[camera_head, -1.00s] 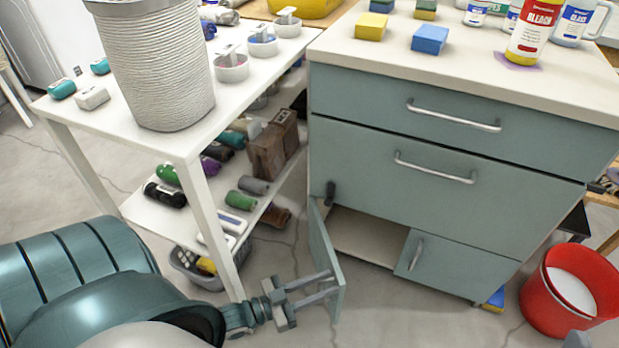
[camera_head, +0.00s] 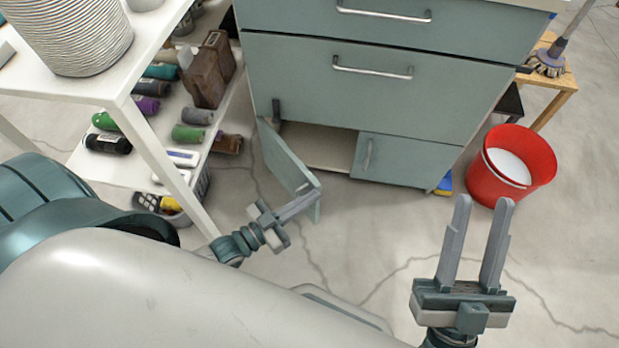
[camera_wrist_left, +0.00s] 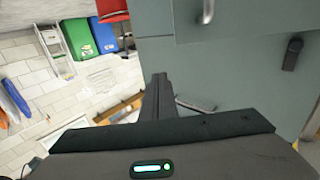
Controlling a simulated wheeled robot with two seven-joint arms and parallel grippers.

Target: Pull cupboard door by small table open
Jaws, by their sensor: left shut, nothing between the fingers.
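The grey-green cupboard door (camera_head: 285,160) is hinged at the left of the cabinet's bottom opening (camera_head: 318,145), beside the small white table (camera_head: 130,98). It stands swung outward, showing part of the interior. My left gripper (camera_head: 309,199) is shut and empty at the door's lower free edge; whether it touches the door is unclear. In the left wrist view its closed fingers (camera_wrist_left: 158,95) point toward a grey-green panel (camera_wrist_left: 235,75). My right gripper (camera_head: 482,215) is open and empty over the floor, right of the door.
A second small door (camera_head: 400,165) beside the opening is closed. The drawers (camera_head: 390,95) above are closed. A red bucket (camera_head: 500,195) stands on the floor to the right. The white table's front leg (camera_head: 170,180) is close to my left arm. Floor between door and bucket is clear.

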